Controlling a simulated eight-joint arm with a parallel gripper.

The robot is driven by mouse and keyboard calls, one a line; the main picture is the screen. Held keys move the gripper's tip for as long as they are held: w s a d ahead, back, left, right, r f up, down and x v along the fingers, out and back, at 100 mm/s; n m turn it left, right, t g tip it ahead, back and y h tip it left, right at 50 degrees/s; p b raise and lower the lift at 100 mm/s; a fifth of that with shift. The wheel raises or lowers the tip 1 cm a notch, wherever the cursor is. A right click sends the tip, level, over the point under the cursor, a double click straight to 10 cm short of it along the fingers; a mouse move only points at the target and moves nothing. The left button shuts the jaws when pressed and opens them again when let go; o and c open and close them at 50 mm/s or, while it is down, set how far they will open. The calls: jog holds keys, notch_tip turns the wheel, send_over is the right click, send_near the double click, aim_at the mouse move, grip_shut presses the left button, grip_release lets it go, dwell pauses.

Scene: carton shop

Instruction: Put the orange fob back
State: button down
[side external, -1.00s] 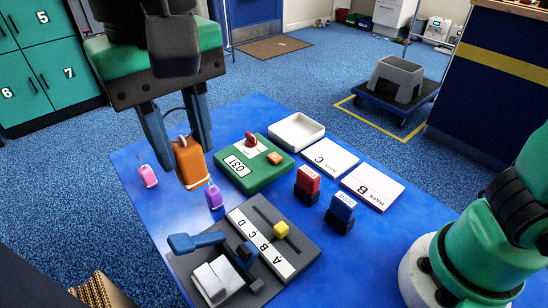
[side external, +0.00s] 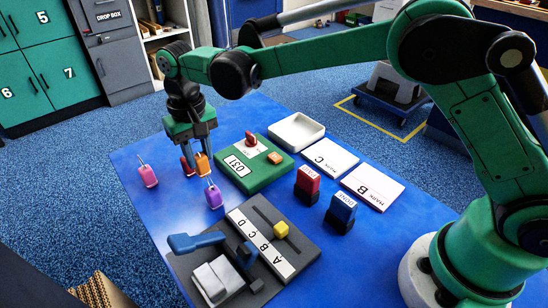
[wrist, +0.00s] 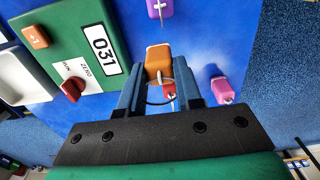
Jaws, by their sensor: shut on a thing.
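My gripper (side external: 201,158) is shut on the orange fob (side external: 203,165) and holds it low over the blue table, left of the green box. In the wrist view the orange fob (wrist: 158,58) sits between my fingertips (wrist: 160,80), with its wire loop toward my gripper. I cannot tell whether it touches the table. A red fob (side external: 185,166) is close beside it, partly hidden by my gripper; it also shows in the wrist view (wrist: 170,92). A pink fob (side external: 148,176) stands to the left and a purple fob (side external: 213,197) nearer the camera.
The green box (side external: 235,178) marked 031, with a red knob and an orange button, is just right of my gripper. A white tray (side external: 318,139), two cards, red (side external: 307,181) and blue (side external: 342,210) stamps are further right. A grey lettered fixture (side external: 310,246) lies in front.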

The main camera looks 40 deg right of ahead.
aim_at(203, 170)
jog(key=shift+f, duration=2.05)
jog(key=shift+f, duration=0.1)
jog(key=c, duration=0.6)
grip_release()
notch_tip(203, 170, up, 12)
jog(key=shift+r, duration=0.1)
jog(key=s+d+r+t, duration=0.2)
jog(key=s+d+r, duration=0.1)
jog(key=d, duration=0.3)
jog(key=s+d+f+t, duration=0.4)
jog(key=s+d+t, duration=0.1)
jog(key=s+d, duration=0.5)
jog(key=shift+s+d+f, duration=0.15)
jog(key=shift+s+d, duration=0.15)
jog(key=shift+s, duration=0.65)
